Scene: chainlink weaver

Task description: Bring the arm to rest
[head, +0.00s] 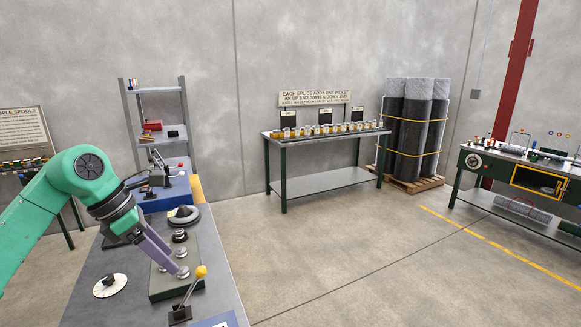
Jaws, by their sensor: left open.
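My left arm, green with a dark wrist, reaches in from the left over the grey bench (88,290). My left gripper (174,262) has pale purple fingers pointing down and to the right. It is open, with its fingertips close to small round metal pieces (182,272) on a grey-green plate (208,262). I cannot tell whether the fingers touch them. I see nothing held between the fingers. My right gripper is not in view.
A lever with a yellow knob (201,271) stands at the bench's front. A white dial (110,285) and a dark round part (184,215) are close to the arm. A shelf rack (158,90) stands behind.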

